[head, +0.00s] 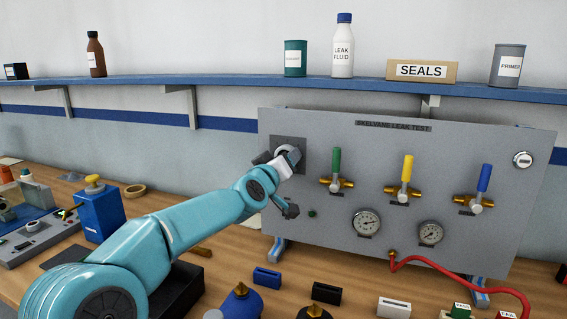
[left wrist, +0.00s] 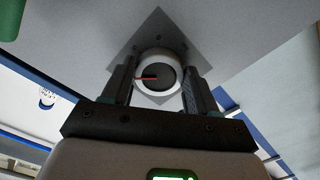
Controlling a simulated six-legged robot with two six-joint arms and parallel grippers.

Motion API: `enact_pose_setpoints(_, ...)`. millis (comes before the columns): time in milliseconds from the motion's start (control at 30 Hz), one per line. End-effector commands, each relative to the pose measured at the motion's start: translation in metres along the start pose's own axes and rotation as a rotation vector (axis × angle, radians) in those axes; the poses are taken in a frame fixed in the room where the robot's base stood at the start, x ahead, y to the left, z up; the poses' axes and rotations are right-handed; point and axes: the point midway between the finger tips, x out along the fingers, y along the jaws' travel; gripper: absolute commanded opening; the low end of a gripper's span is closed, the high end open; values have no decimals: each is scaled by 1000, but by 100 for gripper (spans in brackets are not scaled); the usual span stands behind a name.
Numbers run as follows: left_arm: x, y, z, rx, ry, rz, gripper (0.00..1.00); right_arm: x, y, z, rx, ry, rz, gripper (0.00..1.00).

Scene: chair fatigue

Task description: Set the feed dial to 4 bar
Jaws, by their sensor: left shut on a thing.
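The feed dial (left wrist: 158,62) shows in the left wrist view as a round white knob with a dark face and a red pointer mark toward the picture's left. It sits on a dark square plate (head: 299,142) at the upper left of the grey test panel (head: 420,135). My left gripper (left wrist: 159,78) is shut on the dial, one finger on each side. In the head view my wrist hides most of the dial. No scale numbers are readable. My right gripper is in neither view.
Right of the dial are green (head: 336,163), yellow (head: 407,168) and blue (head: 484,178) valve levers. Below are two gauges (head: 367,222) (head: 431,233) and a red hose (head: 460,263). A shelf (head: 220,83) with bottles runs above.

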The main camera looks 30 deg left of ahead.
Motion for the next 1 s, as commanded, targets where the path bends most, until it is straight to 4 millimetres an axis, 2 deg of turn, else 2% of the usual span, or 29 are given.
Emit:
enact_pose_setpoints(167,0,-1,2,0,-4,-1,28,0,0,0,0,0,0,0)
enact_pose_setpoints(200,0,-1,2,0,-4,-1,62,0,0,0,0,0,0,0)
enact_pose_setpoints(267,0,-1,2,1,-3,-1,81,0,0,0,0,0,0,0)
enact_pose_setpoints(300,0,-1,1,1,-3,-1,84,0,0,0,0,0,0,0)
enact_pose_setpoints(567,-1,0,0,1,-1,-1,84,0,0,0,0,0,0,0)
enact_pose_setpoints(667,-7,0,0,1,0,0,84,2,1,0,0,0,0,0)
enact_pose_setpoints(767,-23,-1,0,0,1,0,84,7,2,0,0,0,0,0)
enact_pose_setpoints(1000,-87,0,0,1,1,2,84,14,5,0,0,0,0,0)
